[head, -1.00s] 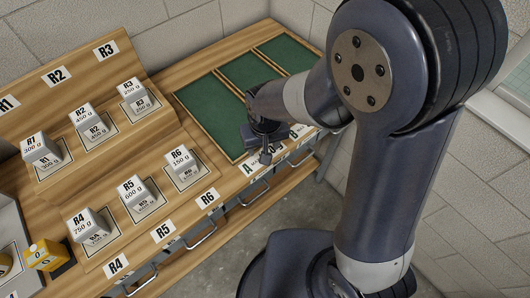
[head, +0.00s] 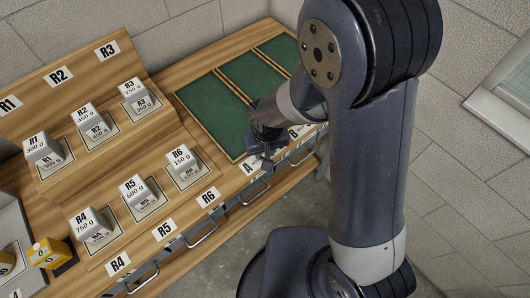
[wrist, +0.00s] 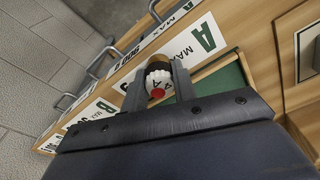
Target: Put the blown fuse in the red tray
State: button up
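My gripper (head: 266,158) is low over the front edge of the bench, by the label A. In the wrist view, its two fingers (wrist: 158,88) stand on either side of a small round thing (wrist: 157,76), white with dark marks, a red centre and a brown-gold part behind. It appears held between them. I cannot tell whether it is the blown fuse. No red tray shows in either view. The green-lined trays (head: 181,92) with wooden rims lie on the bench beyond my gripper.
Grey weight blocks, such as R6 (head: 182,156) and R5 (head: 132,187), stand on stepped wooden stands at left. A yellow block (head: 45,251) is at the lower left. Drawer handles (head: 201,233) stick out along the bench front. Grey floor is open in front.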

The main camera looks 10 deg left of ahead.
jog(key=c, duration=0.5)
jog(key=shift+r, duration=0.1)
